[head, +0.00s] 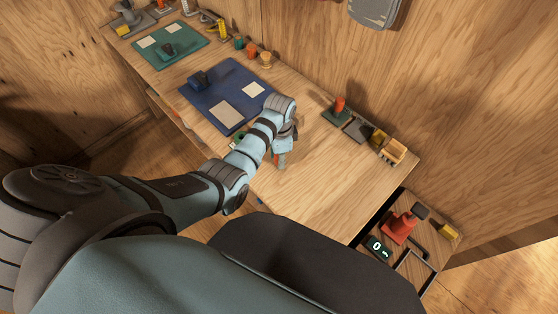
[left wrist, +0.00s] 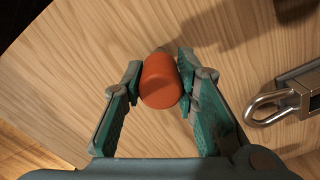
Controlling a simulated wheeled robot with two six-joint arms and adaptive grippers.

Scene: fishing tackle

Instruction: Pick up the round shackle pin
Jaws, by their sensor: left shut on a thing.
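A smooth orange-red cylinder with a rounded end (left wrist: 160,88) is between the fingers of my left gripper (left wrist: 160,70), which is shut on it. It is the only piece in the grip; its shape fits the round shackle pin, but I cannot tell for sure. In the head view my left gripper (head: 281,160) points down over the wooden table, right of the blue mat; its fingers mostly hide the piece. A grey metal part with a loop (left wrist: 275,105) lies to the right in the left wrist view, apart from the fingers. My right gripper is not in view.
A blue mat (head: 218,82) with pale squares lies left of the gripper, a green mat (head: 152,57) beyond. Small tackle and a yellow box (head: 393,151) line the back edge. A red device (head: 399,226) stands on a side surface at right. The table's front right is clear.

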